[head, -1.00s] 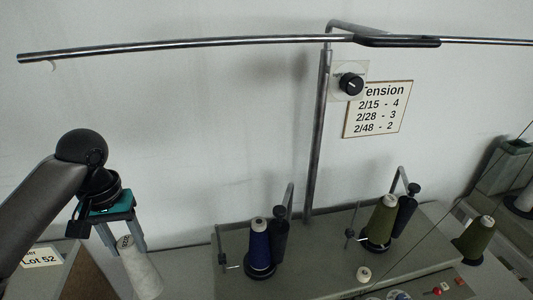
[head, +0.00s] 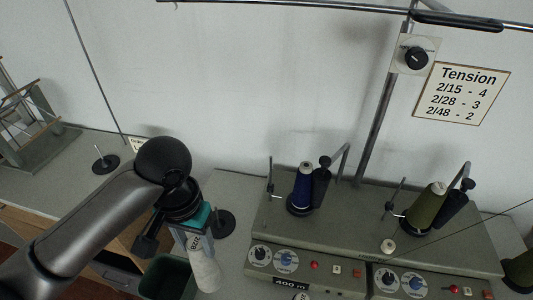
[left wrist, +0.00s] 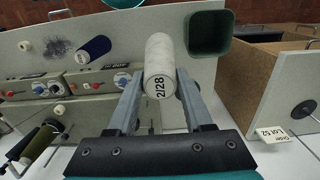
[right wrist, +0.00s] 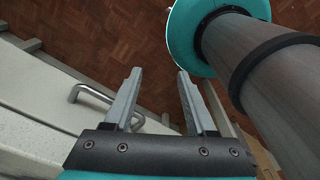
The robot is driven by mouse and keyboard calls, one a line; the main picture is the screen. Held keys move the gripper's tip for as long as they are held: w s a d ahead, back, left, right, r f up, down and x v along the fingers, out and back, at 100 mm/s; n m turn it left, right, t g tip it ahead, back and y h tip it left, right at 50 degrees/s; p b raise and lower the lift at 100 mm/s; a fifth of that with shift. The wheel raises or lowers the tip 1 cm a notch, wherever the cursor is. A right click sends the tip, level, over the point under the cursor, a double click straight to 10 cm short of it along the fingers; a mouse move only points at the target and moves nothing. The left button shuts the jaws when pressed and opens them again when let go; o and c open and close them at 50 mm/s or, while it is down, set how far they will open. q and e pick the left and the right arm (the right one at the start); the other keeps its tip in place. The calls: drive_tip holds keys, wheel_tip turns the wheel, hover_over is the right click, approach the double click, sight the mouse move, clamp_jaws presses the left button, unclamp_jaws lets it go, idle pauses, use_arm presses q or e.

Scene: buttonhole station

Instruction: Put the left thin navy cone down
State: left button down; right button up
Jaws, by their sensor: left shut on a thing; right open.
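My left gripper (head: 200,238) is shut on a pale grey-white cone (head: 205,272), held by its narrow labelled end. The cone also shows in the left wrist view (left wrist: 160,52), with "2/28" on its end between the fingers. A thin navy cone (head: 302,186) stands on the winding machine, apart from my left gripper; it also shows in the left wrist view (left wrist: 94,49). My right gripper (right wrist: 159,80) is open and empty in the right wrist view, above a handle and the floor.
An olive cone (head: 424,206) stands on the machine (head: 350,232) to the right. A dark green bin (head: 166,280) is left of the held cone. A black disc stand (head: 223,224) is close behind my left gripper; another pin stand (head: 105,163) is farther left, with bare table around it.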

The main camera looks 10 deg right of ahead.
sight(212, 284)
use_arm(q)
drive_tip(key=shift+w+f, duration=0.15)
drive_tip(key=shift+f, duration=0.1)
wheel_tip(212, 284, down, 20)
drive_tip(key=b, duration=0.2)
drive_tip(key=shift+r+b, duration=0.2)
drive_tip(key=shift+b, duration=0.2)
use_arm(e)
drive_tip(key=f, duration=0.2)
drive_tip(key=shift+w+a+f, duration=0.25)
drive_tip(key=shift+a+f, duration=0.05)
drive_tip(key=shift+f, duration=0.1)
use_arm(q)
drive_tip(key=shift+f, duration=0.15)
drive_tip(key=shift+c, duration=1.5)
unclamp_jaws()
wheel_tip(212, 284, up, 12)
drive_tip(key=shift+r+p, duration=0.2)
drive_tip(key=shift+p, duration=0.75)
use_arm(e)
drive_tip(key=shift+r, duration=0.95)
